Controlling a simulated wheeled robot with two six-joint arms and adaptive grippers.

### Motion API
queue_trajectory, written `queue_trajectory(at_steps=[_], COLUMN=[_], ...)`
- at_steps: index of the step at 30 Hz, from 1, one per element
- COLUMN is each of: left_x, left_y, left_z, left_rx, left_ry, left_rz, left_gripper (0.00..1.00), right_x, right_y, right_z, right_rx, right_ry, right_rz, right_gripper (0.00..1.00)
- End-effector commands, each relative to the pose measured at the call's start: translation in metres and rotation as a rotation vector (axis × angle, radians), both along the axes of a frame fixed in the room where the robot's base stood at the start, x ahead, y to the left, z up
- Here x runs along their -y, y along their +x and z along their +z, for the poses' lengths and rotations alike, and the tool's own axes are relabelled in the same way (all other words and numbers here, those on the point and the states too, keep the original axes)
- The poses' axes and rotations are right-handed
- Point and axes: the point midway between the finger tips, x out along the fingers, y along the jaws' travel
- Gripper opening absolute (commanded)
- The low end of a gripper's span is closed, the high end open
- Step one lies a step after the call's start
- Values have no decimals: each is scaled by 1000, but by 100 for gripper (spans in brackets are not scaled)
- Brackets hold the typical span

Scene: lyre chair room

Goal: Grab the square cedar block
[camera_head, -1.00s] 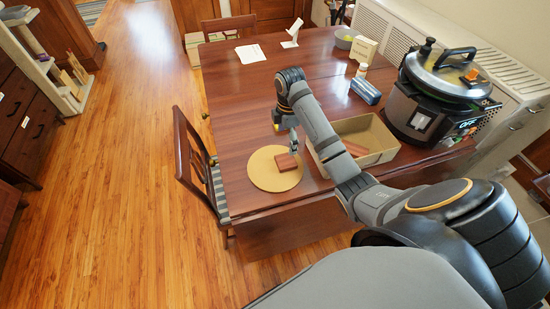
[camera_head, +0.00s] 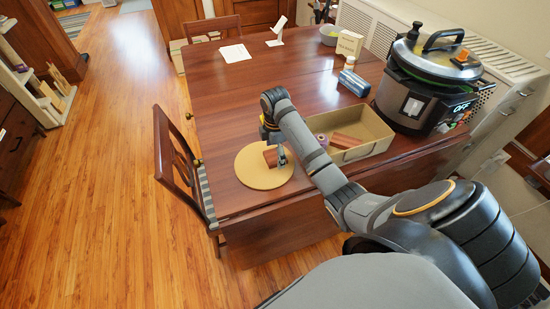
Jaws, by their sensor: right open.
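A reddish-brown block (camera_head: 270,158), which looks like the square cedar block, lies on a round tan board (camera_head: 252,177) near the table's front left edge. My right gripper (camera_head: 281,161) points down over the board, at the block's right side. It is open, and its fingers partly hide the block. I cannot tell whether a finger touches it. My left gripper is out of view.
A tan open box (camera_head: 378,148) with a reddish block (camera_head: 345,141) and a pinkish round item (camera_head: 321,140) stands right of my arm. A large cooker (camera_head: 425,85) stands at the right. A chair (camera_head: 172,165) adjoins the table's left edge. The table (camera_head: 240,110) behind the board is clear.

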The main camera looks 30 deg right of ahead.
Motion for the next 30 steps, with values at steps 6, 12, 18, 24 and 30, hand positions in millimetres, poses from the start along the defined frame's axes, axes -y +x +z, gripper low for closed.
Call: queue_trajectory(at_steps=[6, 12, 18, 24, 30], left_x=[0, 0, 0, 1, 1], left_y=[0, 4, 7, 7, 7], left_z=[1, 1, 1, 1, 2], left_rx=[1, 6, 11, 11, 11], left_ry=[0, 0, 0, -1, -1], left_rz=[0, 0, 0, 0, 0], left_gripper=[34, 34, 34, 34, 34], right_x=[0, 0, 0, 0, 1], right_y=[0, 0, 0, 0, 1], right_z=[0, 1, 1, 1, 17], right_rx=[1, 1, 1, 1, 4], right_ry=[0, 0, 0, 0, -1], right_rz=[0, 0, 0, 0, 0], right_gripper=[86, 58, 34, 34, 34])
